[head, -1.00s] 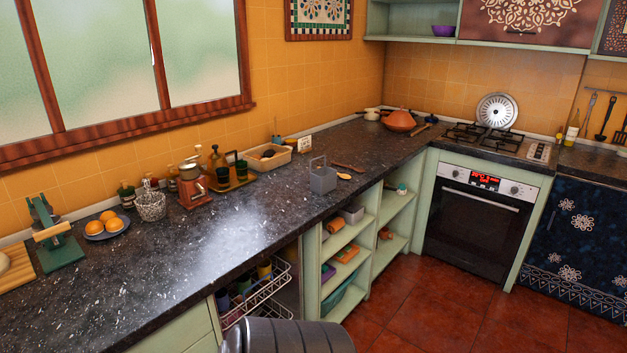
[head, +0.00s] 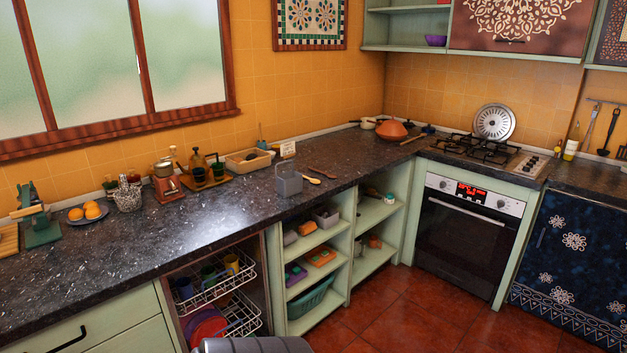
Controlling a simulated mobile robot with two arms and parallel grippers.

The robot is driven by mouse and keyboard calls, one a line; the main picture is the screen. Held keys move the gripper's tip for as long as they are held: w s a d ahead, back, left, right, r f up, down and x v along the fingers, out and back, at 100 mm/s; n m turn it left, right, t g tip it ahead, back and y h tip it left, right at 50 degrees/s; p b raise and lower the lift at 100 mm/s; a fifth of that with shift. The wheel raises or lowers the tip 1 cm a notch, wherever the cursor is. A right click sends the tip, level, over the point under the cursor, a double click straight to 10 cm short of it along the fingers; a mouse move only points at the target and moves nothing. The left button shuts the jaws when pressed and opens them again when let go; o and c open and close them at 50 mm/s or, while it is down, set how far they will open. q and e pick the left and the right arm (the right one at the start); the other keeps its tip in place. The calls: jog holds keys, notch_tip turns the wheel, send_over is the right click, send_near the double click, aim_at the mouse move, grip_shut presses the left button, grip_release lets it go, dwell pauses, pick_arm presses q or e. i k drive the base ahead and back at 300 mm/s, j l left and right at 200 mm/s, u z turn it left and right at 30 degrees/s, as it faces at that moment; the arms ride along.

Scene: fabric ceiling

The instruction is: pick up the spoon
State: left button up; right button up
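A light wooden spoon (head: 313,180) lies on the dark speckled countertop (head: 200,245), just right of a small grey caddy with a handle (head: 289,182). The caddy hides part of the spoon's surroundings, and whether they touch is too small to tell. A darker brown utensil (head: 322,173) lies just behind the spoon. Neither of my grippers shows in the head view.
Behind the spoon stand a tan tray (head: 248,160) and a small white card (head: 287,149). A coffee grinder (head: 168,188) and a plate of oranges (head: 88,212) are further left. Open shelves (head: 317,290) lie below the counter. The red tiled floor (head: 400,310) looks clear.

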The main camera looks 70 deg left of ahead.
aim_at(315, 182)
jog(key=i+j+u, duration=0.1)
jog(key=i+u, duration=0.35)
jog(key=i, duration=0.4)
jog(key=i+l+u, duration=0.25)
jog(key=i+u, duration=0.2)
jog(key=i, duration=0.4)
jog(key=i+j+u, duration=0.15)
jog(key=i+u, duration=0.25)
jog(key=i+l+u, duration=0.1)
jog(key=i+u, duration=0.3)
jog(key=i, duration=0.2)
jog(key=i+l+u, duration=0.15)
jog(key=i+u, duration=0.25)
jog(key=i+l+u, duration=0.4)
jog(key=i, duration=0.15)
